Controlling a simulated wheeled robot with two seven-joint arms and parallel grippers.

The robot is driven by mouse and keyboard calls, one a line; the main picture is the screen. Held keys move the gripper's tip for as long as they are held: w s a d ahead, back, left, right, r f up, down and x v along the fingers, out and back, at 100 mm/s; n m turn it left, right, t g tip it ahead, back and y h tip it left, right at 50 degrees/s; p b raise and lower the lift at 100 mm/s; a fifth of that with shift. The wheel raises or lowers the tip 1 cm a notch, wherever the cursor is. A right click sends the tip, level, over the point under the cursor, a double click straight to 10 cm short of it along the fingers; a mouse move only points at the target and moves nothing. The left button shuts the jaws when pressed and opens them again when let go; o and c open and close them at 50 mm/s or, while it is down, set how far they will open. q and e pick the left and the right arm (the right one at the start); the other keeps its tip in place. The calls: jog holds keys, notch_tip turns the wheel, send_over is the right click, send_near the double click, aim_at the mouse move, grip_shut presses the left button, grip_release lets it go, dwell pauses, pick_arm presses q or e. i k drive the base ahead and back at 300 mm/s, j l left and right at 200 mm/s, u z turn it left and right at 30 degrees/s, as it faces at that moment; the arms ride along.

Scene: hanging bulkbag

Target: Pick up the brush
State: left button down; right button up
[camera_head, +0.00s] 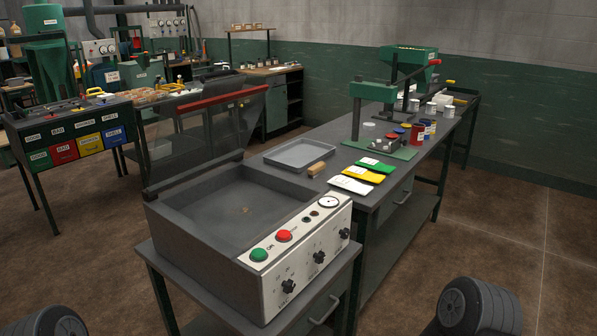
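A small tan, block-like object (317,168), which looks like the brush, lies on the grey workbench (405,168). It is just right of the front corner of a shallow grey tray (299,153). It is too small to make out bristles. Neither of my grippers is in view. Only dark, rounded parts of my arms show at the bottom left and bottom right edges, well short of the bench.
A grey machine with an open, clear lid (208,127) and a white control panel (296,256) stands in front. White, yellow and green packets (363,176) lie right of the tan object. A green press (371,90) stands behind them. Open floor lies at right.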

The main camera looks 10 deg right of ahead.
aim_at(316, 170)
jog(key=l+u, duration=0.15)
jog(key=u, duration=0.3)
jog(key=i+l+u, duration=0.1)
jog(key=u, duration=0.3)
jog(key=l+u, duration=0.3)
jog(key=u, duration=0.15)
jog(key=l+u, duration=0.15)
jog(key=l, duration=0.25)
jog(key=k+l+u, duration=0.1)
jog(key=l, duration=0.3)
jog(key=k+l+u, duration=0.15)
jog(key=l, duration=0.25)
jog(key=k+l+u, duration=0.1)
jog(key=l, duration=0.3)
jog(key=k+l+u, duration=0.15)
jog(key=l, duration=0.2)
jog(key=k+l+u, duration=0.1)
jog(key=l, duration=0.25)
jog(key=k+l+u, duration=0.15)
jog(key=l, duration=0.2)
jog(key=k+l, duration=0.15)
jog(key=l, duration=0.15)
jog(key=k+l, duration=0.15)
jog(key=l, duration=0.15)
jog(key=k+l, duration=0.15)
jog(key=l, duration=0.1)
